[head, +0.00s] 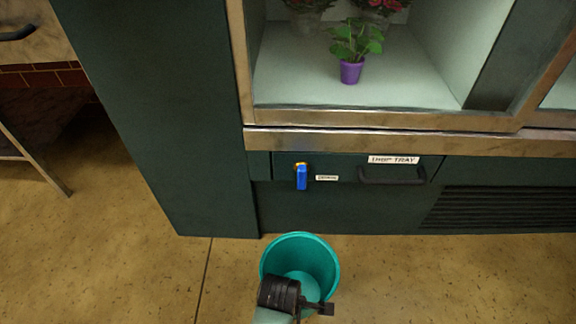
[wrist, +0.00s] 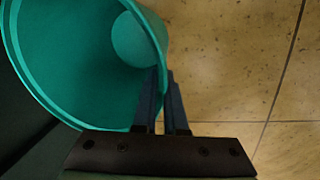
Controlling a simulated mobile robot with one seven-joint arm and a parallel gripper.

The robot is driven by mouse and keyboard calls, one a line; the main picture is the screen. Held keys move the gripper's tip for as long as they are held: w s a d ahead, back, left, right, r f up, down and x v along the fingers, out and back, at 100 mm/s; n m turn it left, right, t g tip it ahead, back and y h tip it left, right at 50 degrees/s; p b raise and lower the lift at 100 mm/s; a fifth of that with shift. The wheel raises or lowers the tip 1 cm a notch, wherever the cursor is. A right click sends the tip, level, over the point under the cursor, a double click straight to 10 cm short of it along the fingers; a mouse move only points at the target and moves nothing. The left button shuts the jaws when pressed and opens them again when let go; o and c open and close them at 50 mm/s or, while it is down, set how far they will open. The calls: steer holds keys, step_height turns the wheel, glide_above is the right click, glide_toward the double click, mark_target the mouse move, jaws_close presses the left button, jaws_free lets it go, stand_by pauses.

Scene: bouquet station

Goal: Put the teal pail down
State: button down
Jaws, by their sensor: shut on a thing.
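The teal pail (head: 300,247) is in front of the dark green cabinet, its open top facing up and its inside empty as far as I see. My gripper (head: 318,306) is at the pail's near right side. In the wrist view my gripper (wrist: 165,78) is shut on the pail's wall at the rim, one finger inside and one outside. The pail (wrist: 85,60) fills the upper left of that view. Its underside is hidden, so I cannot tell whether it touches the floor.
A blue-handled drain tap (head: 301,177) and a drip tray handle (head: 392,177) are on the cabinet front (head: 330,212) above the pail. A potted plant (head: 352,72) stands on the shelf inside. The tan floor (head: 450,285) is clear to the right and left.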

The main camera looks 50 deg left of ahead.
step_height(320, 180, down, 4)
steer(key=shift+r+b, duration=0.25)
steer(key=shift+b, duration=1)
steer(key=c, duration=1)
jaws_free()
steer(key=shift+f, duration=0.15)
steer(key=r+p, duration=0.2)
steer(key=r, duration=0.2)
steer(key=s+d+r+p, duration=0.1)
steer(key=r+p, duration=0.2)
steer(key=r, duration=0.1)
steer(key=s+r+p, duration=0.1)
steer(key=r+p, duration=0.2)
steer(key=r, duration=0.1)
steer(key=shift+d, duration=0.15)
